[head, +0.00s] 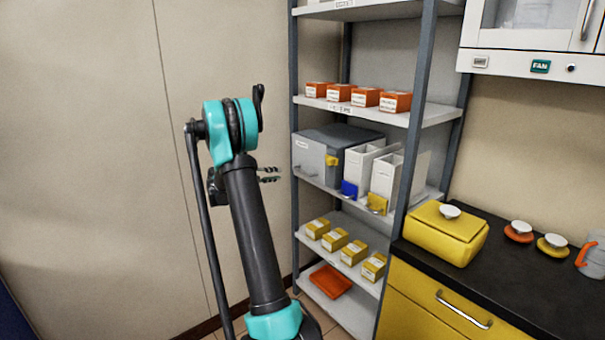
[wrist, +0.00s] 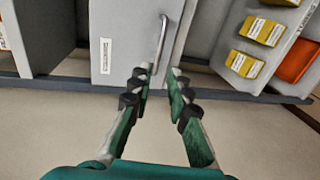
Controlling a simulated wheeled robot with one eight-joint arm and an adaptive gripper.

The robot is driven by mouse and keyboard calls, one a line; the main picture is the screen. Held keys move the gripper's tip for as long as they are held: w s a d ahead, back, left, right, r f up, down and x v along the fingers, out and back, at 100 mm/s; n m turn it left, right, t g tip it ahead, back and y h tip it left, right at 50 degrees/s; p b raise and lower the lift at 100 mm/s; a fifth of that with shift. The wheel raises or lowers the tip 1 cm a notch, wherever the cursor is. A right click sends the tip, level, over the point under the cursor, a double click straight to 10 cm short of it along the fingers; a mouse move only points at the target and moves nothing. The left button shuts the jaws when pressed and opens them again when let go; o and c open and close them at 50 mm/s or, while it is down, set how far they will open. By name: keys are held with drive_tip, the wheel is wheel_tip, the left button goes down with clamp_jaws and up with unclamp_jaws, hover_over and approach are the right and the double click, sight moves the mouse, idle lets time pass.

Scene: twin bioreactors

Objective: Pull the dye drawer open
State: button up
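A grey front with a small white label and a metal bar handle (wrist: 162,42) fills the upper middle of the wrist view. It appears to be the front of the grey box (head: 308,157) on the middle shelf in the head view. The label is too small to read, so I cannot confirm that this is the dye drawer. The front looks closed. My gripper (wrist: 160,78) is open and empty, its fingertips short of the handle, which lies beyond the gap between them. In the head view my gripper (head: 270,174) is left of the shelf rack.
Orange boxes (head: 366,97) stand on the shelf above, yellow boxes (head: 334,239) below. White holders (head: 384,172) stand beside the grey box. A rack post (head: 296,110) is close to my gripper. A yellow counter drawer (head: 440,300) is at right. The floor by the left wall is clear.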

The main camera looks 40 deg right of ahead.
sight(303, 172)
drive_tip(key=x, duration=1.5)
drive_tip(key=shift+w+d+f, duration=0.1)
drive_tip(key=shift+w+d, duration=0.05)
drive_tip(key=shift+d, duration=0.1)
clamp_jaws()
